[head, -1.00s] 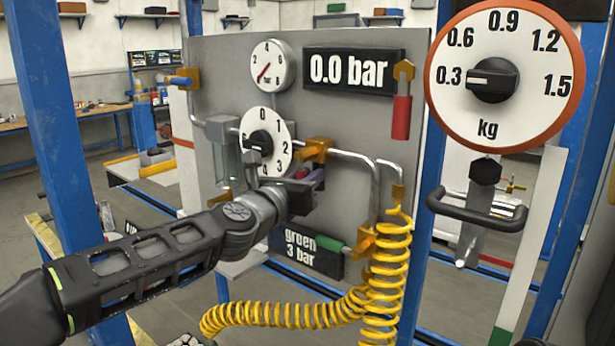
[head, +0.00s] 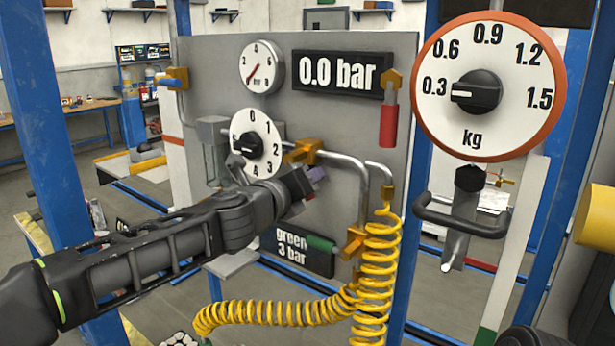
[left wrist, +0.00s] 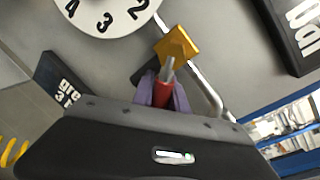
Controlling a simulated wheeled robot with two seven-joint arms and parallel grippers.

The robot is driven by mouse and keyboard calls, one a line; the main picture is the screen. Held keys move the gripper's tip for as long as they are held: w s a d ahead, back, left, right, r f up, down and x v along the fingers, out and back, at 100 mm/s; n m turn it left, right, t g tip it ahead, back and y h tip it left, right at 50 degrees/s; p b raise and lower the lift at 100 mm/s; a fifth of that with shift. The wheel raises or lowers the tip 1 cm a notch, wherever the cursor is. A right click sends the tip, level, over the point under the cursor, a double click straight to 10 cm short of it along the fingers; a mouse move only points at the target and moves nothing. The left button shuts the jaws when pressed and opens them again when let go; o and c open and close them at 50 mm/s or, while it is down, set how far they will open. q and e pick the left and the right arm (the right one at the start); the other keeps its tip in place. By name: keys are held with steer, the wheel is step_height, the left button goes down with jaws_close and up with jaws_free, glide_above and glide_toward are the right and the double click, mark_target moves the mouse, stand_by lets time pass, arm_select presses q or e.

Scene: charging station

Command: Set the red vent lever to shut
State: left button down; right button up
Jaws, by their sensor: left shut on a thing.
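My left gripper (head: 313,180) reaches in front of the grey panel, just below the middle brass valve (head: 303,152). In the left wrist view its purple fingers (left wrist: 163,97) are shut on a red lever handle (left wrist: 162,87). A grey stem joins that handle to the brass valve (left wrist: 178,47). In the head view the gripper hides this lever. A second red handle (head: 388,125) hangs straight down from a brass fitting at the panel's upper right, apart from the gripper. The lettering shows no vent label. My right gripper is not seen.
The display (head: 342,74) reads 0.0 bar. A numbered dial (head: 262,130) lies close behind my left wrist. Metal pipes and a coiled yellow hose (head: 382,250) are right of the gripper. A green handle (head: 320,243) is below. A kg dial (head: 520,85) stands right.

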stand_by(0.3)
arm_select(q)
steer(key=c, duration=1.3)
jaws_free()
steer(key=f+b+v, duration=0.1)
steer(key=v, duration=0.6)
steer(key=shift+s+a+r, duration=0.15)
steer(key=shift+s+r, duration=0.25)
steer(key=shift+r, duration=0.1)
steer(key=shift+c, duration=0.2)
